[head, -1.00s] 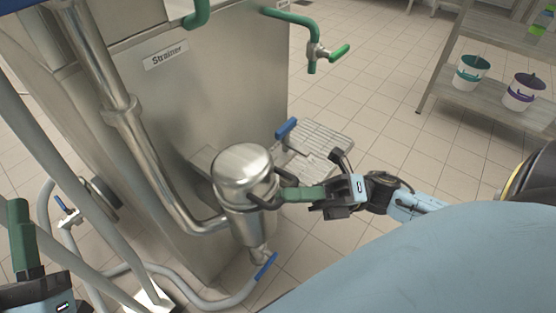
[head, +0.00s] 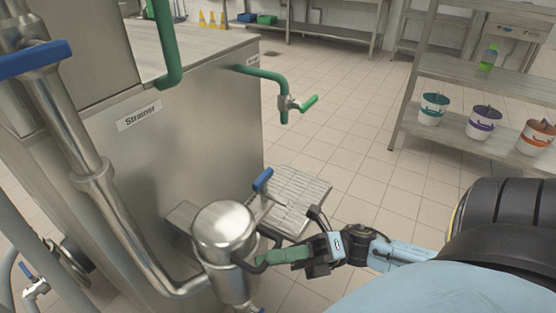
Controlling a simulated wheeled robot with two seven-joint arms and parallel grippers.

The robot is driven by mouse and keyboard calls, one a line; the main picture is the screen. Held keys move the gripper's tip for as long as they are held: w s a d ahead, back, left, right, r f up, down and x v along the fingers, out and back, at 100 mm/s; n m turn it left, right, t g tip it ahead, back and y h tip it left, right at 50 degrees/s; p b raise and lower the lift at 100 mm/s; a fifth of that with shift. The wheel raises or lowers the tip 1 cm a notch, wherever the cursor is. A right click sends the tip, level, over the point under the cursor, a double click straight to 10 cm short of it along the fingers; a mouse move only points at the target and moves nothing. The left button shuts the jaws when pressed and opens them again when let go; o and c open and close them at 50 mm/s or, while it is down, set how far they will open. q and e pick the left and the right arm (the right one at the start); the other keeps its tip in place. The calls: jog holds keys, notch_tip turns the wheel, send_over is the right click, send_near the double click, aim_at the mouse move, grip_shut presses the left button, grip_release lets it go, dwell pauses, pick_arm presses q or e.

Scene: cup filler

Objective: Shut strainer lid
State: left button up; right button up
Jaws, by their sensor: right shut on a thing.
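The strainer is a steel canister with a shiny domed lid (head: 223,222), low in the middle of the head view. The lid sits on top of the strainer body (head: 226,285), and I see no open gap between them from here. A dark bar handle (head: 243,264) sticks out at the lid's right side. My right gripper (head: 268,258), with green fingers, comes in from the right and is shut on this handle. The fingers hide part of the handle. My left gripper is out of view.
A steel cabinet with a "Strainer" label (head: 139,116) stands behind the canister. A thick pipe (head: 95,180) runs down its left. A blue-handled valve (head: 262,181) and a grated step (head: 300,195) are just beyond. A shelf with buckets (head: 484,122) stands right; tiled floor (head: 350,130) between is clear.

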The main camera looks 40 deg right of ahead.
jog(key=shift+o, duration=1.2)
jog(key=shift+w+f, duration=0.1)
jog(key=shift+f, duration=0.25)
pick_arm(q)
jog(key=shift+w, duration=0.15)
pick_arm(e)
jog(key=shift+o, duration=0.2)
jog(key=shift+d+r, duration=0.1)
jog(key=shift+r, duration=0.1)
